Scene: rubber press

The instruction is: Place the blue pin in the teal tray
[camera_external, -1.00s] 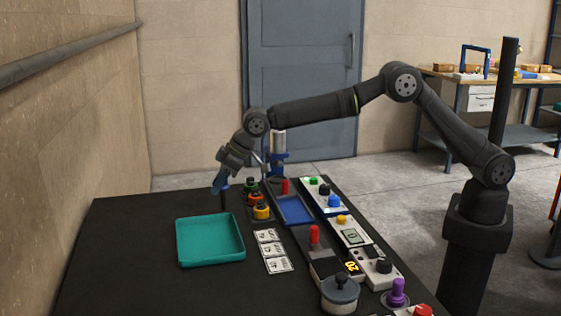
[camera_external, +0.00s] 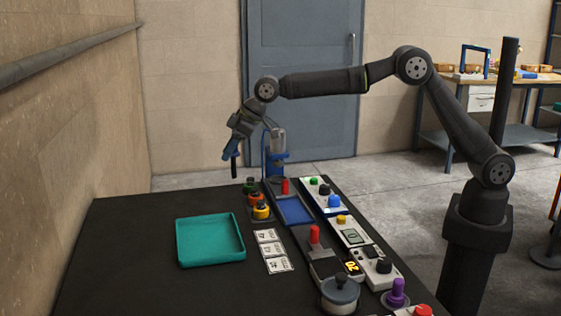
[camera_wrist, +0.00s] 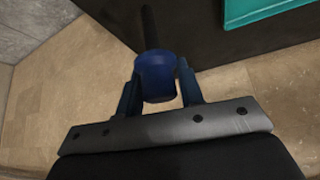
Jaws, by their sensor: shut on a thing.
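My gripper (camera_external: 232,152) is raised above the far part of the black table, behind the teal tray. It is shut on the blue pin, whose dark shaft (camera_external: 234,168) hangs down below the fingers. In the wrist view the pin's blue head (camera_wrist: 156,76) sits between the two fingers of my gripper (camera_wrist: 158,88), and its dark shaft points away from the camera. The teal tray (camera_external: 210,258) lies flat on the table and looks empty. Its edge also shows at the upper right of the wrist view (camera_wrist: 262,10).
A few orange and yellow-topped knobs (camera_external: 261,212) stand right of the tray. Printed cards (camera_external: 268,236) lie beside it. A blue tray (camera_external: 294,211), a red-handled lever (camera_external: 315,234) and button panels (camera_external: 350,231) are farther right. The table left of the tray is clear.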

